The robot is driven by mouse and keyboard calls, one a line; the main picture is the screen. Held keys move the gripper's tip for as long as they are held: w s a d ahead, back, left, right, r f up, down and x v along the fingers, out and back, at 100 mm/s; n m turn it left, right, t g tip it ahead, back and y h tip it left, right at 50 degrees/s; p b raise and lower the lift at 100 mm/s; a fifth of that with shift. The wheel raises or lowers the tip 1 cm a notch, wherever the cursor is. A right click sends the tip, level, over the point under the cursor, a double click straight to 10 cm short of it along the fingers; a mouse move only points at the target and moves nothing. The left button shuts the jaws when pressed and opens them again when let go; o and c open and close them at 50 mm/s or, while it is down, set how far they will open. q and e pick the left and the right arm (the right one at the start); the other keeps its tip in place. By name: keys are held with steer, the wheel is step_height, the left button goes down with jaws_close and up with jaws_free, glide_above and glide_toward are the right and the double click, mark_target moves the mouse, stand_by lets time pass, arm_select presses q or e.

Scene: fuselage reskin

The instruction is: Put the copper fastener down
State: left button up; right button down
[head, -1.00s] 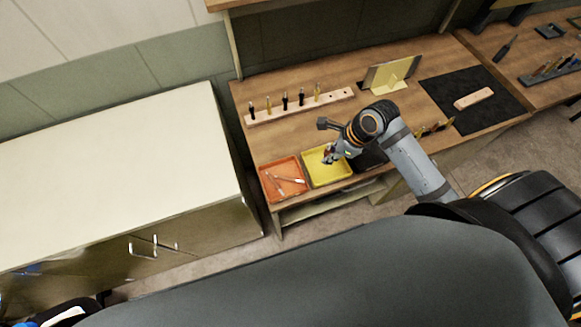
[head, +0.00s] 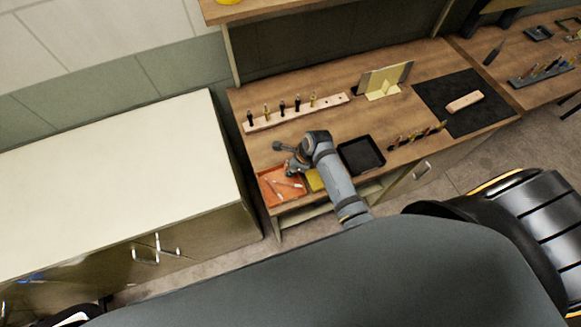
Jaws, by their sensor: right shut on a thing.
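My right gripper (head: 291,170) is over the inner edge of the orange tray (head: 270,199), near its border with the yellow tray (head: 315,181). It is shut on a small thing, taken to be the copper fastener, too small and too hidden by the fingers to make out. My right forearm covers most of the yellow tray. A few thin pale pieces lie in the orange tray. My left gripper is not in view.
A black tray (head: 361,155) stands right of my forearm. A wooden rack (head: 297,112) with several upright tools stands behind. A tablet-like panel on a stand (head: 385,79) and a dark mat (head: 440,97) are farther right. A pale cabinet top (head: 120,170) is clear.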

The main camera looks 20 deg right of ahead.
steer(key=shift+f, duration=0.25)
steer(key=c, duration=1.6)
jaws_free()
steer(key=shift+o, duration=0.2)
steer(key=shift+d+r, duration=0.2)
steer(key=shift+r, duration=0.2)
steer(key=b+v, duration=0.2)
steer(key=v, duration=0.9)
steer(key=shift+s+r, duration=0.1)
steer(key=shift+r, duration=0.05)
